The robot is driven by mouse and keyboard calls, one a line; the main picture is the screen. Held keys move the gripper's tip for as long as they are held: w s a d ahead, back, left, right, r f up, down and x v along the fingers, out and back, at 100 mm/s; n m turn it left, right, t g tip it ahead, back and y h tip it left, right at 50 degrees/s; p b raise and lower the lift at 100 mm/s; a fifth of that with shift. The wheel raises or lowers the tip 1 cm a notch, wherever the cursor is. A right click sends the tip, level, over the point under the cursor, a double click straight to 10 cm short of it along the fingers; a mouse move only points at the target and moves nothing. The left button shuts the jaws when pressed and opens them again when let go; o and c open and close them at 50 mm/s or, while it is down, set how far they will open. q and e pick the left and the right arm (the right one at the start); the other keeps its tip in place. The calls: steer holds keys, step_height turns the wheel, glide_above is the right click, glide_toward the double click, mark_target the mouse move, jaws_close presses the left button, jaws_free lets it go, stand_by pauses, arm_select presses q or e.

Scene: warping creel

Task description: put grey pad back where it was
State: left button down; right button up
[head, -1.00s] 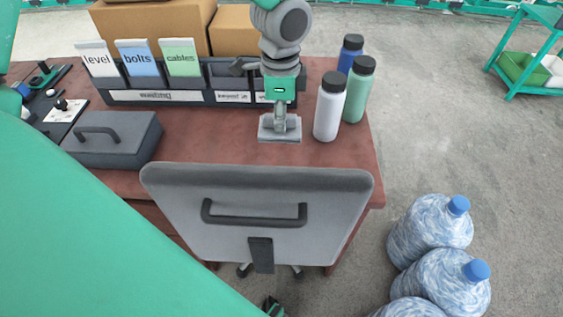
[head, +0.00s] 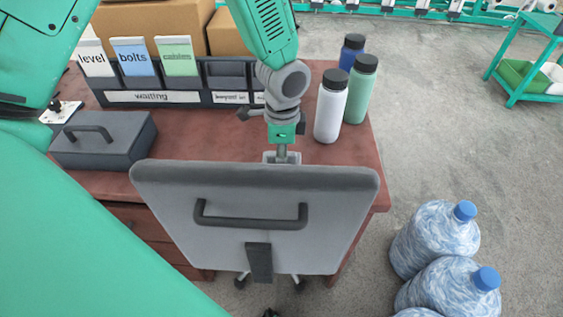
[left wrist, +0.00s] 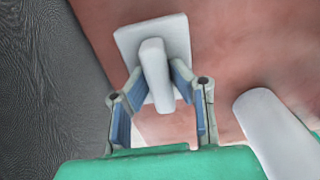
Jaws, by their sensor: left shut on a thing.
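The grey pad (left wrist: 178,36) is a pale, flat square plate with a raised bar handle on top. My left gripper (left wrist: 159,80) is shut on that bar, one finger on each side. In the head view my left gripper (head: 282,148) points down over the desk, just behind the chair's backrest. Only the upper edge of the pad (head: 269,156) shows there, as the backrest hides the rest. I cannot tell whether the pad touches the desk top. My right gripper is not in view.
The grey chair backrest (head: 255,215) stands before the reddish desk (head: 205,145). White (head: 330,107), green (head: 361,92) and blue bottles (head: 351,50) stand right of the gripper. A labelled rack (head: 180,97) is behind; a dark handled box (head: 103,140) is left. Water jugs (head: 436,238) stand on the floor.

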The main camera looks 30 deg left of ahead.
arm_select(q)
steer(key=shift+d+f, duration=0.35)
steer(key=shift+f, duration=0.45)
steer(key=shift+d+f, duration=0.2)
steer(key=shift+d, duration=0.1)
steer(key=shift+w+d+r, duration=0.1)
steer(key=shift+d+r, duration=0.05)
steer(key=shift+d, duration=0.05)
steer(key=shift+a, duration=0.15)
steer(key=c, duration=1.4)
jaws_free()
steer(key=shift+a+f, duration=0.25)
steer(key=shift+a, duration=0.25)
steer(key=shift+c, duration=0.2)
steer(key=shift+a+f, duration=0.1)
steer(key=shift+a, duration=0.05)
steer(key=shift+d+r, duration=0.25)
steer(key=shift+d, duration=0.3)
steer(key=r, duration=0.3)
steer(key=r+p, duration=0.1)
steer(key=r, duration=0.3)
steer(key=r+p, duration=0.1)
steer(key=r, duration=0.3)
steer(key=shift+a+r, duration=0.15)
steer(key=shift+a, duration=0.1)
steer(key=shift+d+r, duration=0.2)
steer(key=shift+r, duration=0.2)
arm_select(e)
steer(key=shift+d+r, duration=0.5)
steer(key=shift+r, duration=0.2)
